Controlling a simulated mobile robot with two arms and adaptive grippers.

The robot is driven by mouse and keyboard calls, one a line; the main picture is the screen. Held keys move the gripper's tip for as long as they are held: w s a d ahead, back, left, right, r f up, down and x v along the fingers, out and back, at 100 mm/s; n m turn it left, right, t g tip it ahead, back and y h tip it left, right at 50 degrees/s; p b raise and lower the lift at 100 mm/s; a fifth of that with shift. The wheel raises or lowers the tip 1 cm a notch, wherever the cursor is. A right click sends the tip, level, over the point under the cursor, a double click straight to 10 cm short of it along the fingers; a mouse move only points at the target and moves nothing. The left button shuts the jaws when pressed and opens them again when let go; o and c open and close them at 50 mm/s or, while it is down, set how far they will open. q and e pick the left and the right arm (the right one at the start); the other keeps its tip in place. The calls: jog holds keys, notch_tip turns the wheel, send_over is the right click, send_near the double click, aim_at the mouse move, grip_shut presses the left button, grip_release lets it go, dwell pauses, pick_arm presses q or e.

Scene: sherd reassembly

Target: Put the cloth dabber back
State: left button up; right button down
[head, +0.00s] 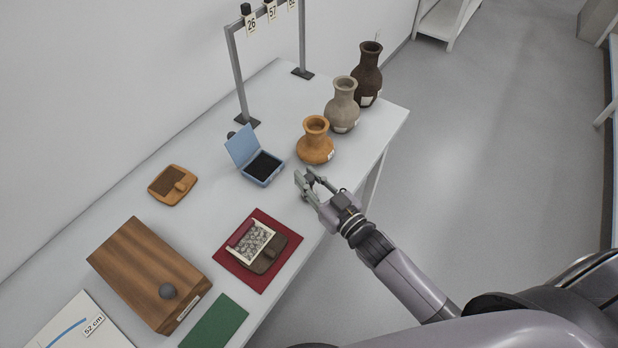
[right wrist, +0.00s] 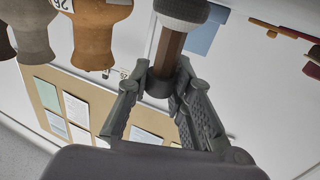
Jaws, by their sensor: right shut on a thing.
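In the head view my right gripper (head: 311,180) hangs near the table's right edge, just right of the open blue ink-pad box (head: 262,168) and below the orange vase (head: 316,146). The dabber is hard to make out there. My left gripper is in neither view.
A grey vase (head: 342,106) and a dark vase (head: 367,76) stand farther back. A tagged metal rack (head: 237,75) stands behind the box.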

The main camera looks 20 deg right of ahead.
jog(key=c, duration=1.4)
grip_release()
jog(key=shift+r, duration=0.1)
jog(key=shift+s+d, duration=0.15)
jog(key=shift+s, duration=0.2)
jog(key=v, duration=1.1)
jog(key=shift+s+b, duration=0.15)
jog(key=shift+b, duration=0.25)
